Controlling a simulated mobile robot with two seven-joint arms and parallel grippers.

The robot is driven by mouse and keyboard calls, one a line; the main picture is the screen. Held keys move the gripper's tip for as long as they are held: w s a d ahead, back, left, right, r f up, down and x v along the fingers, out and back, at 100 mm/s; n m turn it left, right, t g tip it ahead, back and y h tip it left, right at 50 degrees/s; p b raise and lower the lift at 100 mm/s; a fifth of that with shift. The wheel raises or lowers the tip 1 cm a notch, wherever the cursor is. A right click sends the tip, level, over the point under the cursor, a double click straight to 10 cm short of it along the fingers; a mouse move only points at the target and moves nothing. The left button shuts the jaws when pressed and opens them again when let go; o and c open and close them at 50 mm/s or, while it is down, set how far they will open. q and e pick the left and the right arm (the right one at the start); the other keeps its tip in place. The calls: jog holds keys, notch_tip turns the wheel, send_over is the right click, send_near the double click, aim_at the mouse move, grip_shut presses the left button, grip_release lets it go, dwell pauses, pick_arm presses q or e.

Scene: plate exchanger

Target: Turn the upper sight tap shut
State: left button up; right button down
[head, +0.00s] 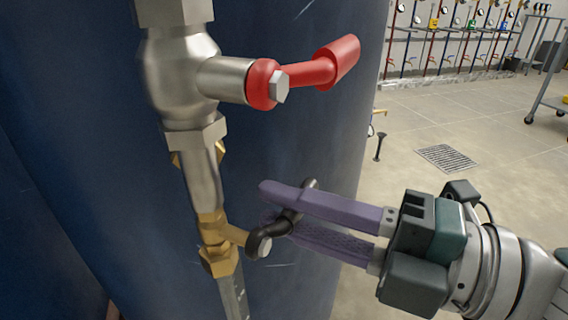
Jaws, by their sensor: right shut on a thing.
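The upper sight tap (214,228) is a small brass valve on the vertical pipe, above a clear sight tube (234,297). Its black lever (284,228) sticks out to the right and angles upward, away from the brass stem. My right gripper (272,207) comes in from the right. Its two purple fingers are shut on the black lever, one above and one below. The lever's tip shows just above the upper finger; part of its middle is hidden by the fingers. My left gripper is not in view.
A larger steel valve (177,75) with a red handle (310,73) sits above on the same pipe, over my fingers. The dark blue tank wall (335,120) is close behind. Open floor (410,125) with a drain grate (447,158) lies to the right.

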jog(key=shift+r+n, duration=0.25)
jog(key=shift+n, duration=0.15)
jog(key=c, duration=0.7)
grip_release()
jog(key=v, duration=1)
jog(key=shift+p, duration=0.45)
jog(key=shift+w+f, duration=0.1)
